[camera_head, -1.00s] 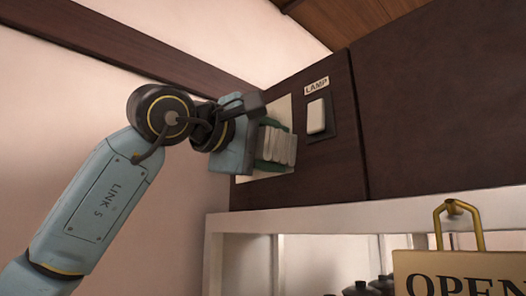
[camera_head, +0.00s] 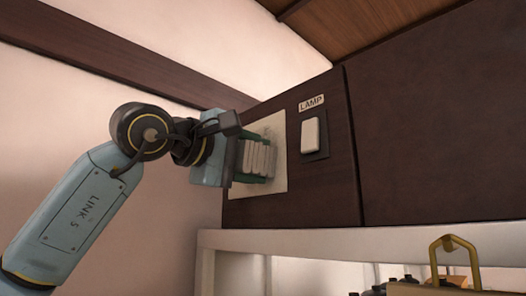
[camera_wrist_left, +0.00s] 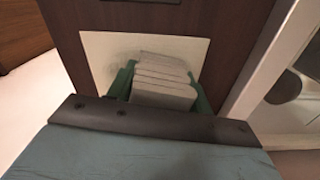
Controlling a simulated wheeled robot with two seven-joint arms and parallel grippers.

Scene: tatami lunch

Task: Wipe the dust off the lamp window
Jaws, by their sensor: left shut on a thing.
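The lamp window (camera_head: 279,136) is a pale panel set in the dark wood wall, left of the LAMP label (camera_head: 311,103). Faint grey smudges show on its upper part, and in the wrist view a grey smudge marks the pale panel (camera_wrist_left: 103,52) at upper left. My left gripper (camera_head: 250,160) has green fingers shut on a folded, off-white cloth (camera_head: 262,159). The cloth is in front of the window's middle and appears against it; exact contact is hard to tell. The cloth (camera_wrist_left: 162,82) hides part of the panel in the wrist view. My right gripper is out of view.
A white switch (camera_head: 311,135) on a dark plate is right of the window. Below runs a white shelf (camera_head: 350,242) with dark-topped containers under it. A brown beam (camera_head: 110,65) crosses the left wall.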

